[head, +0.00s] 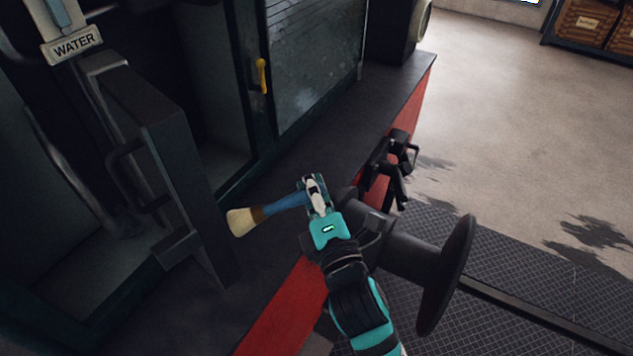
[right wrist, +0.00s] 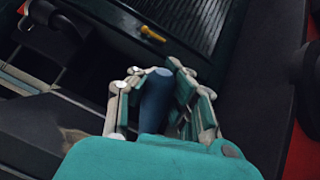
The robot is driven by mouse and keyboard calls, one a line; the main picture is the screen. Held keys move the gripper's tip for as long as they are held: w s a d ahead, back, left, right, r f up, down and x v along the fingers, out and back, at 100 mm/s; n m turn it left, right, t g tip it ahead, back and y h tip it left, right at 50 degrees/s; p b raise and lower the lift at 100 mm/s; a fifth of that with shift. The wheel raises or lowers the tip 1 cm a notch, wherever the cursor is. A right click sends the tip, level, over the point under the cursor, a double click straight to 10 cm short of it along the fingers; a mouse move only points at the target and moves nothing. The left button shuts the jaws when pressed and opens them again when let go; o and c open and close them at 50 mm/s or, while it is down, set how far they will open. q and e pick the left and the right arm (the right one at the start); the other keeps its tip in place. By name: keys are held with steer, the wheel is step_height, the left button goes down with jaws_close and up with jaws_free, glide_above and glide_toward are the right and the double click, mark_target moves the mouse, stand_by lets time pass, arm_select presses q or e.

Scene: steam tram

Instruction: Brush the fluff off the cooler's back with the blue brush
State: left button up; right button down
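The blue brush (head: 284,204) has a blue handle, a brown collar and pale bristles. My right gripper (head: 316,190) is shut on its handle and holds it over the dark ledge, bristles pointing left. In the right wrist view the blue handle (right wrist: 157,100) sits between the finger pads. A dark panel (head: 315,65), fine-ribbed in the right wrist view (right wrist: 185,18), stands beyond the brush; it looks like the cooler's back, though I cannot be sure. Pale specks show on it, but I cannot tell whether they are fluff. The brush is apart from this panel. My left gripper is not in view.
A dark upright block with a handle (head: 178,175) stands left of the bristles, below a WATER sign (head: 76,42). A yellow handle (head: 261,75) is beside the panel. A round buffer (head: 447,275) and a black coupling (head: 390,168) stick out at right. Open floor lies beyond.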

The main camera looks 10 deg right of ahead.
steer(key=shift+s+a, duration=0.2)
steer(key=shift+a, duration=0.05)
stand_by(0.7)
steer(key=shift+w, duration=0.1)
